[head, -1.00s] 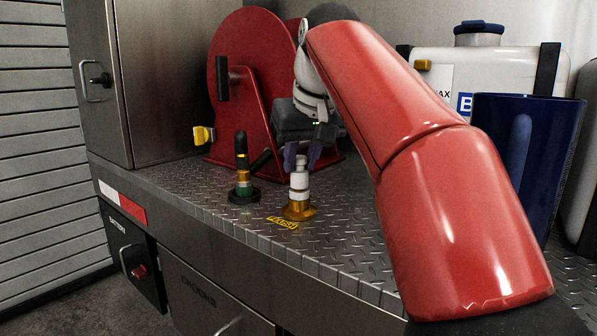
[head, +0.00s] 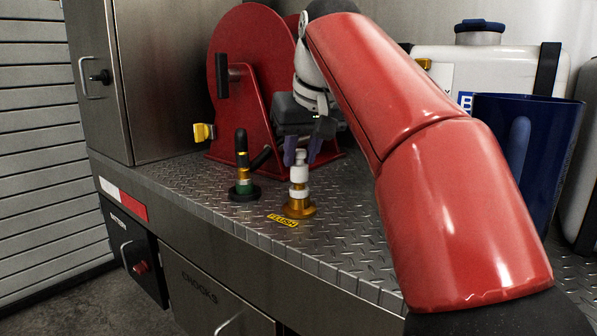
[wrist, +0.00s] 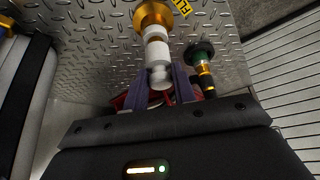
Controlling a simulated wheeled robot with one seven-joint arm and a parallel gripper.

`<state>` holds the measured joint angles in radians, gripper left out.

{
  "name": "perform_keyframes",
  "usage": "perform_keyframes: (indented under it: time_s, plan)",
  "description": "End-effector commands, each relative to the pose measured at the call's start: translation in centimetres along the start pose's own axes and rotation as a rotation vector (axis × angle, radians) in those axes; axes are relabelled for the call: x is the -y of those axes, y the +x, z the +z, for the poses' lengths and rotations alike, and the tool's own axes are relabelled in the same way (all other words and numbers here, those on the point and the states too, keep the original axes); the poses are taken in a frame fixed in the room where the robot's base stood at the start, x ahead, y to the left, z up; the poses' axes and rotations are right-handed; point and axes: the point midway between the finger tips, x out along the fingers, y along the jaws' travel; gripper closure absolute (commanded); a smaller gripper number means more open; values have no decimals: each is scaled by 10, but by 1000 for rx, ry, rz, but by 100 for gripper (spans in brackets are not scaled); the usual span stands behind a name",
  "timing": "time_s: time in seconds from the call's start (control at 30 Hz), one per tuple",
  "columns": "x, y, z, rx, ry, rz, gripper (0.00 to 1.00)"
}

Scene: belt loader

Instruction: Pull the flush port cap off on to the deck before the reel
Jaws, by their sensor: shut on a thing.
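The flush port (head: 299,208) is a brass fitting standing on the deck beside a yellow FLUSH label (head: 283,220). Its white cap (head: 299,174) is above it, upright and in line with it; I cannot tell whether it is clear of the fitting. In the wrist view the cap (wrist: 159,52) has a round knob at its near end. My gripper (head: 301,156) is above the port, its purple fingers shut on the cap's knob. In the wrist view the gripper (wrist: 161,82) has a finger on either side of that knob. The red reel (head: 245,80) stands behind.
A second, green-based port with a black cap (head: 242,160) stands close to the left. The treadplate deck (head: 205,183) has free room left of it, before the reel. A steel cabinet (head: 155,75) is at left, a blue bin (head: 525,150) at right.

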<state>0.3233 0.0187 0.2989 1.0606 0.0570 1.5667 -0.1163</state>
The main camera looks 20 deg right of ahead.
Motion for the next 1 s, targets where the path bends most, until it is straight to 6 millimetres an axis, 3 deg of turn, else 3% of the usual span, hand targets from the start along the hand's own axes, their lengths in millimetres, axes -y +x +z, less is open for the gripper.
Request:
perform_keyframes:
  time_s: [0.5, 1.0]
  plan:
    - [0, -22, -13, -1, -1, 0, 100]
    - [0, -25, -14, 0, 0, 0, 100]
